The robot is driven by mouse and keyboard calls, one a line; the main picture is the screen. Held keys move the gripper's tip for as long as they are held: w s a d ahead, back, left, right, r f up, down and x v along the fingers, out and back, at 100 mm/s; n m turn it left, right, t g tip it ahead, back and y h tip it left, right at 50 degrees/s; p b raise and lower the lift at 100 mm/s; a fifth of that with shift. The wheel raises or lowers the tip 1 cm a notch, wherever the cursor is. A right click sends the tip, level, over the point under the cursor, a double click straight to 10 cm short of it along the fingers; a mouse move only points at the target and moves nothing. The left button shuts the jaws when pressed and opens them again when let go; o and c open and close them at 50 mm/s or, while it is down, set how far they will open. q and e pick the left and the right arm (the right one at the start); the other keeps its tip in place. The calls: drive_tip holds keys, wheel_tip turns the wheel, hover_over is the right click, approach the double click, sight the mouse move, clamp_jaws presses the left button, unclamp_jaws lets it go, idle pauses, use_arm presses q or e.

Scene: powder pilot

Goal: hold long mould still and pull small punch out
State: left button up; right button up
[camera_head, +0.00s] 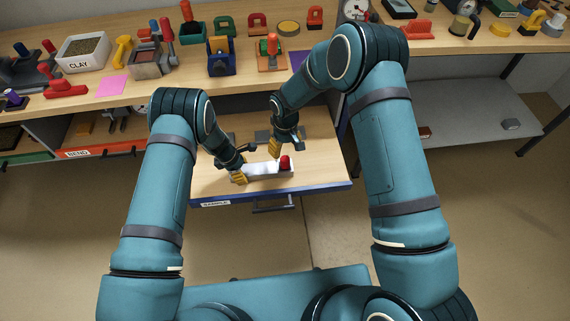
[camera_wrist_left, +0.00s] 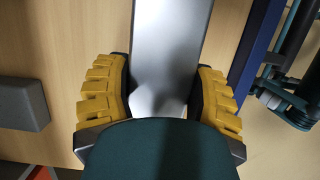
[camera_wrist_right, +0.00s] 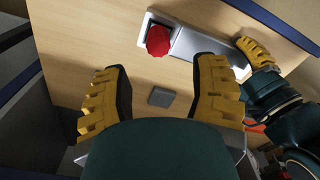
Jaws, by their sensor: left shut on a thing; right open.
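The long mould (camera_head: 262,172) is a silver-grey bar lying in the open drawer. The small punch, with a red knob (camera_head: 285,162), stands at the mould's right end. In the right wrist view, the red knob (camera_wrist_right: 158,40) sits inside the end of the mould (camera_wrist_right: 195,45). My left gripper (camera_head: 239,176) is shut on the mould's left part; its yellow fingers (camera_wrist_left: 160,90) flank the bar in the left wrist view. My right gripper (camera_head: 274,148) is open and empty, above the drawer and apart from the punch. The punch's lower part is hidden in the mould.
A small grey block (camera_wrist_right: 161,97) lies in the drawer (camera_head: 322,178) behind the mould. The drawer front has a blue edge and a SAMPLE label (camera_head: 216,203). The bench (camera_head: 110,88) above holds a CLAY tray (camera_head: 83,50) and several tools. The drawer's right side is clear.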

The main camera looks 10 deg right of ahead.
sight(285, 158)
drive_tip(key=shift+w+f, duration=0.2)
drive_tip(key=shift+f, duration=4.2)
clamp_jaws()
